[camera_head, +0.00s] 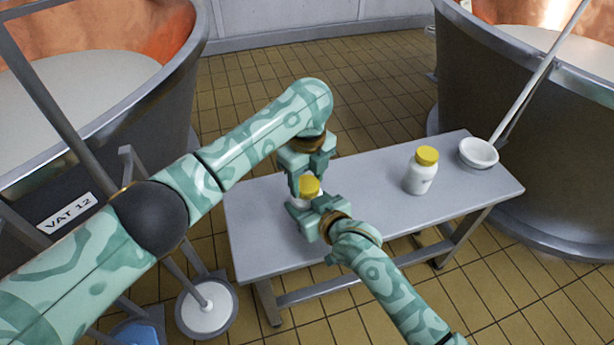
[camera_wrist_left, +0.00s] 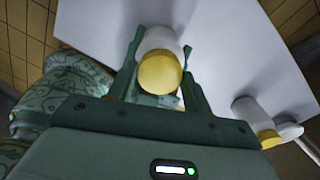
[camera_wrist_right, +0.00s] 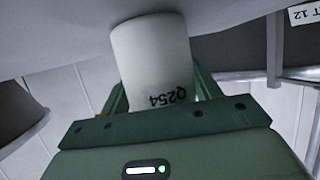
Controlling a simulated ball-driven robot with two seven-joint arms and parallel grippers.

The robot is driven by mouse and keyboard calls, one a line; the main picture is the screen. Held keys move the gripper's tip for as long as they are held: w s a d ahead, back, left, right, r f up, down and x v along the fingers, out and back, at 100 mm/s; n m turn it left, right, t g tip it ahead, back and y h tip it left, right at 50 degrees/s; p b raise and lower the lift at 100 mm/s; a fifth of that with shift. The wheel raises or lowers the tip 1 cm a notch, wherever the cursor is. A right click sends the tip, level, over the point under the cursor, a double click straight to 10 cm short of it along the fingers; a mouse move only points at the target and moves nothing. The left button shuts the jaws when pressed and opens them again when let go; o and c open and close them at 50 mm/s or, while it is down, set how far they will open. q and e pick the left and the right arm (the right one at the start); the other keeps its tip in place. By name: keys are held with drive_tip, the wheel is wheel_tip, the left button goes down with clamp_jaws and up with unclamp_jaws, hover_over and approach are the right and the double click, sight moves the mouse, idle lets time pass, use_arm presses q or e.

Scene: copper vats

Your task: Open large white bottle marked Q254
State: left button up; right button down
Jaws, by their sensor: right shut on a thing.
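The large white bottle marked Q254 (camera_wrist_right: 155,60) stands upright on the grey table (camera_head: 258,235); its label reads upside down in the right wrist view. Its yellow cap (camera_head: 309,186) is on. My right gripper (camera_head: 318,212) is shut on the bottle's body from the near side. My left gripper (camera_head: 306,178) points down over the bottle from above. In the left wrist view its open fingers stand either side of the yellow cap (camera_wrist_left: 160,73). The fingers hide most of the bottle in the head view.
A second white bottle with a yellow cap (camera_head: 421,172) stands further right on the table. A white ladle bowl (camera_head: 478,153) with a long handle is by the table's far right corner. Large vats stand left and right; the left bears a VAT 12 sign (camera_head: 68,213).

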use_arm(q)
drive_tip(key=n, duration=0.6)
drive_tip(key=shift+n, duration=0.4)
drive_tip(key=o, duration=1.1)
drive_tip(key=shift+c, duration=0.2)
